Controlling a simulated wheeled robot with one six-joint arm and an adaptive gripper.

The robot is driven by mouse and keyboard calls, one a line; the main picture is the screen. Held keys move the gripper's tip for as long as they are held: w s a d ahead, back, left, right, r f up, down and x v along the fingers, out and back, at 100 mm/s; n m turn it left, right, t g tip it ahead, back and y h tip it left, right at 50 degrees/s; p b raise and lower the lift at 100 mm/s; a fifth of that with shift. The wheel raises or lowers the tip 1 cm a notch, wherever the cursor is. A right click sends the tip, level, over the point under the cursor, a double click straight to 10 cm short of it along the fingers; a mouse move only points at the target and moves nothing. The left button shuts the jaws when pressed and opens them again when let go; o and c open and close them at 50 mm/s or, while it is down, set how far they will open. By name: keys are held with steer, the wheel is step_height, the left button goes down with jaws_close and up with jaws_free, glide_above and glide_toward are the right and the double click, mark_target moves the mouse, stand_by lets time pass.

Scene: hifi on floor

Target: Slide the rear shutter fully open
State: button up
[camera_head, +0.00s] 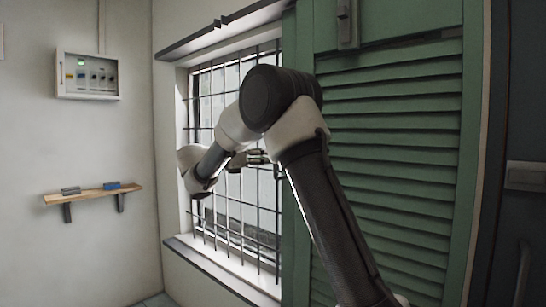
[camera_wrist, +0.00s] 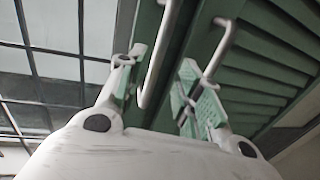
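The green louvred shutter (camera_head: 395,150) stands at the right of the barred window (camera_head: 235,120), and most of the barred opening is uncovered. My arm crosses in front of the shutter. My gripper (camera_head: 262,159) is near the shutter's left edge, partly hidden by my arm. In the wrist view, my gripper (camera_wrist: 162,72) has its two fingers spread apart. A pale metal handle bar (camera_wrist: 157,60) on the green shutter (camera_wrist: 265,50) runs down between the fingers, with a second pale bar piece by the right finger. I cannot tell whether either finger touches it.
A wooden shelf (camera_head: 92,194) with small items is on the left wall, below a control box (camera_head: 88,77). The window sill (camera_head: 220,272) juts out below the bars. A dark door (camera_head: 525,200) with a handle is at the far right.

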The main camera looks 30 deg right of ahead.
steer(key=a, duration=0.4)
steer(key=s+a, duration=0.1)
steer(key=a, duration=0.1)
stand_by(0.3)
step_height(320, 180, down, 8)
steer(key=d+m+y, duration=0.1)
steer(key=m+y, duration=0.2)
steer(key=s+d+f+m+g+y, duration=0.25)
steer(key=s+f+m+y, duration=0.25)
steer(key=s+f, duration=0.5)
steer(key=s+m+t+y, duration=0.2)
steer(key=s+m+y, duration=0.3)
steer(key=s, duration=0.9)
steer(key=s+a+r+m+t+y, duration=0.1)
steer(key=s+m+y, duration=0.3)
steer(key=s, duration=1)
steer(key=m+t, duration=0.1)
steer(key=m, duration=0.1)
steer(key=shift+s+a+r+m+y, duration=0.2)
steer(key=shift+s+m+y, duration=0.1)
steer(key=shift+m+y, duration=0.1)
